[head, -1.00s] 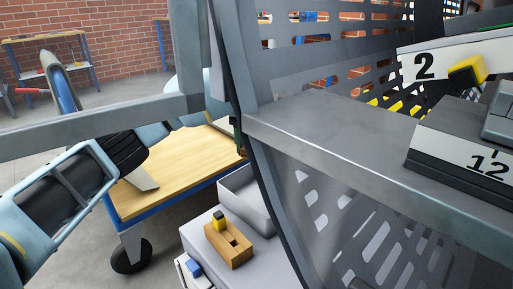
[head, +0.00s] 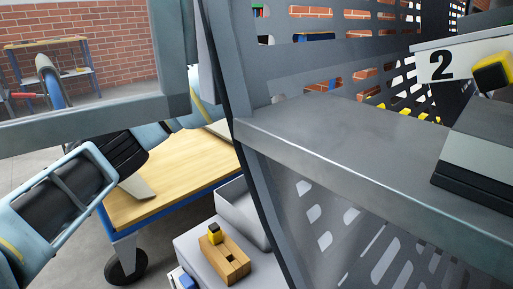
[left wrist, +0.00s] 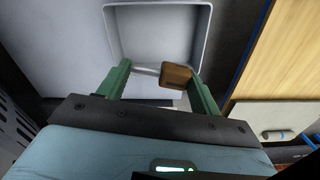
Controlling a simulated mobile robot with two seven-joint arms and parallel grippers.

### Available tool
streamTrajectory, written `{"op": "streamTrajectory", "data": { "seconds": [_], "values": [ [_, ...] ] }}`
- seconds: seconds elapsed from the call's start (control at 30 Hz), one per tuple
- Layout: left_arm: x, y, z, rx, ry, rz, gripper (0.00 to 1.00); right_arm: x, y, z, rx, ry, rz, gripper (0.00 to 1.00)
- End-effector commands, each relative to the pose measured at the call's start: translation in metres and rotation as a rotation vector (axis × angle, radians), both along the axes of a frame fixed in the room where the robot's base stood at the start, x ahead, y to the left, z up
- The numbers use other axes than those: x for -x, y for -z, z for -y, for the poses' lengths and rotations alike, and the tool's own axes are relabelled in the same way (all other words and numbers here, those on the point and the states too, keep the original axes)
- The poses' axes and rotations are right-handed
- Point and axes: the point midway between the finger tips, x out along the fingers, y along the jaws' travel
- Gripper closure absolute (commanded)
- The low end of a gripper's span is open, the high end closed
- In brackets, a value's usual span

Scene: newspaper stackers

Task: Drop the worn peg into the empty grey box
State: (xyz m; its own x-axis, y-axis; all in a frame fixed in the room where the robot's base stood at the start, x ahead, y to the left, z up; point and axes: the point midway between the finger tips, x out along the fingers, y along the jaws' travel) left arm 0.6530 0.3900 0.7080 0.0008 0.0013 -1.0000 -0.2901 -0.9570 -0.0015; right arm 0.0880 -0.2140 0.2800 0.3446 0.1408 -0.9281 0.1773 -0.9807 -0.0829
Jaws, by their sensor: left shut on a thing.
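In the left wrist view my left gripper (left wrist: 160,82) has two green fingers shut on the worn peg (left wrist: 177,75). The peg shows a brown block-like part against the right finger and a thin pale part reaching toward the left finger. Past the fingertips is the open grey box (left wrist: 157,32). Its inside looks bare, and the peg overlaps its near rim in the picture. In the head view the grey box (head: 243,213) stands below the table edge, partly hidden by a dark upright. My right gripper is out of view.
A wooden block (head: 227,262) with a yellow-and-black piece stands on the grey surface near the box. A wood-topped cart (head: 165,190) stands beside it. A grey metal shelf (head: 340,140) with perforated panels fills the right. A grey bar crosses the left.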

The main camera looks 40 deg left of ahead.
Motion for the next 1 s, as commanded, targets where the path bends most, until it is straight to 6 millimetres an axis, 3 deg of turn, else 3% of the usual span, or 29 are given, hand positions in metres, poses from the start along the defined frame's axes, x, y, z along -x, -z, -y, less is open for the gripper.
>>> {"op": "streamTrajectory", "data": {
  "seconds": [0.17,0.6,1.0],
  "values": [
    [0.0,0.009,0.0,0.001,-0.001,-0.001,0.61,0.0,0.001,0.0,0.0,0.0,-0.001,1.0],
    [0.0,0.053,0.0,0.0,-0.003,-0.001,0.61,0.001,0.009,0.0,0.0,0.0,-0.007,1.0],
    [0.0,0.06,0.0,0.0,-0.003,0.001,0.61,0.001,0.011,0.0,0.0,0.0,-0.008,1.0]
  ]
}}
